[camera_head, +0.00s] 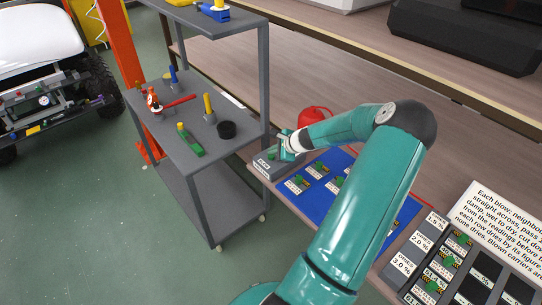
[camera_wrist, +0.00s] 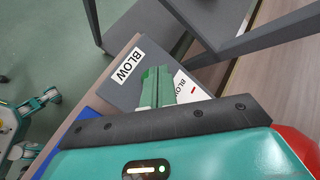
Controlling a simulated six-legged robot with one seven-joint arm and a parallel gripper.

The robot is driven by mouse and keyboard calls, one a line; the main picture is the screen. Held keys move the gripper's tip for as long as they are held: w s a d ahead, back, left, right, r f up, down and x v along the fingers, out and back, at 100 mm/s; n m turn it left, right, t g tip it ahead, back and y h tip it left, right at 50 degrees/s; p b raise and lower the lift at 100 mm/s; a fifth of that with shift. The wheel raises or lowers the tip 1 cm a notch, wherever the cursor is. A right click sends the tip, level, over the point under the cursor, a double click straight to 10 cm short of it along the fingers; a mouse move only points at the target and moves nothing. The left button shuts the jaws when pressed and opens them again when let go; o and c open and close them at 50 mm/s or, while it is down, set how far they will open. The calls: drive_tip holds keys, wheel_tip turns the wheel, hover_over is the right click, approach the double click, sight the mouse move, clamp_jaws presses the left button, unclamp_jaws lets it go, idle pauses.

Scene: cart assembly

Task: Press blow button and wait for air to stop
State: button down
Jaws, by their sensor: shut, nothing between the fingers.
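The grey blow box (camera_head: 264,167) sits at the far left end of the bench, with a white label on its front. In the wrist view the box (camera_wrist: 118,92) shows a label reading BLOW and a second, partly covered white BLOW label. My gripper (camera_head: 285,150) is over the box; its green fingers (camera_wrist: 157,90) are together and empty, pointing at the box top. The button itself is hidden or cannot be told apart from the green fingertips, so I cannot tell whether it is touched or pressed.
A blue mat (camera_head: 320,207) with several small green-topped carriers lies beside the box, partly behind my arm. A red round object (camera_head: 315,115) stands behind my gripper. A grey cart (camera_head: 174,148) with tools stands left. A grey labelled rack (camera_head: 408,262) and printed sign (camera_head: 505,222) are at right.

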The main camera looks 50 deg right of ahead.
sight(273, 157)
drive_tip(key=shift+f, duration=0.45)
idle(0.4)
drive_tip(key=shift+r, duration=0.95)
drive_tip(key=shift+r, duration=2.5)
